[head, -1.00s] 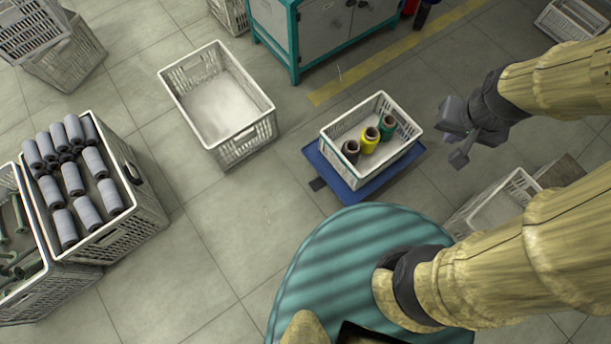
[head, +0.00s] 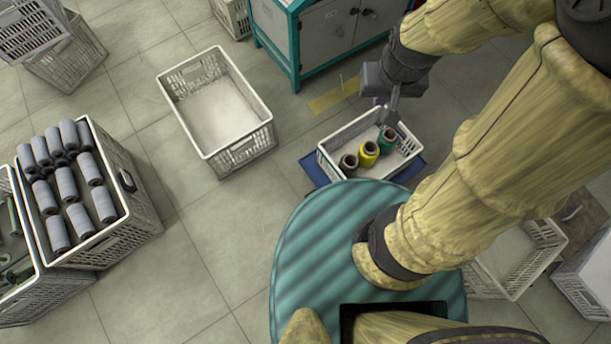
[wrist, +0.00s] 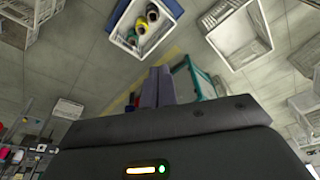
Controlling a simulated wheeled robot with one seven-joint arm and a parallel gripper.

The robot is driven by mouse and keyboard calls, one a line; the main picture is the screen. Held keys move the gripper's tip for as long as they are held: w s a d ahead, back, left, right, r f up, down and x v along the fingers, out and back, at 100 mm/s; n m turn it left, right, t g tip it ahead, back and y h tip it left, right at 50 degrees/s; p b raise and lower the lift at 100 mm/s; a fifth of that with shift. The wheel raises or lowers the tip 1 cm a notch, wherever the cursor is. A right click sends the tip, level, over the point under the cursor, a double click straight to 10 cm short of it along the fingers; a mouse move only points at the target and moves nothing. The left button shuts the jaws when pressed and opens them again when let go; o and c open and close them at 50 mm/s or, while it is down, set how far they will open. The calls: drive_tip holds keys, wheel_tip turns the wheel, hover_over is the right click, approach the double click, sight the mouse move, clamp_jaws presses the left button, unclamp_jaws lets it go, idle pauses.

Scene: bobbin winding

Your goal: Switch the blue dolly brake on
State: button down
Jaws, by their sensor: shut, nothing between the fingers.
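The blue dolly (head: 313,171) stands on the floor in the head view, mostly covered by the white crate on it. A blue edge of it also shows in the wrist view (wrist: 123,43). The small dark pedal at its left corner cannot be seen now; my base's round cover is in front of that side. My gripper (head: 389,116) is shut and empty. In the head view it overlaps the far right part of the crate, near the green bobbin; its height above it is hard to tell. Its closed fingers also show in the wrist view (wrist: 158,88).
The white crate (head: 333,141) on the dolly holds a dark, a yellow (head: 368,153) and a green bobbin. An empty white crate (head: 243,153) stands to its left. A grey cabinet with a teal frame (head: 294,50) is behind. Open floor lies left of the dolly.

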drive_tip(key=shift+w+a, duration=0.1)
idle(0.3)
drive_tip(key=w+a+f+n+g+b, duration=0.1)
drive_tip(key=w+a+f+n+b, duration=0.1)
drive_tip(key=f+b, duration=1.4)
drive_tip(key=w+a+f+n+g+y+b, duration=0.1)
drive_tip(key=f+b, duration=1.6)
drive_tip(key=f, duration=1.8)
drive_tip(key=w+a+f+n+g+y+b, duration=0.1)
drive_tip(key=w+a+f+b, duration=0.4)
drive_tip(key=f+b, duration=1.2)
wheel_tip(320, 180, down, 8)
drive_tip(key=n+g, duration=0.1)
drive_tip(key=n, duration=0.1)
drive_tip(key=shift+w+a+f+n, duration=0.25)
drive_tip(key=shift+w+a+n, duration=0.1)
drive_tip(key=shift+n, duration=0.05)
drive_tip(key=shift+f+b, duration=0.1)
drive_tip(key=shift+b, duration=0.25)
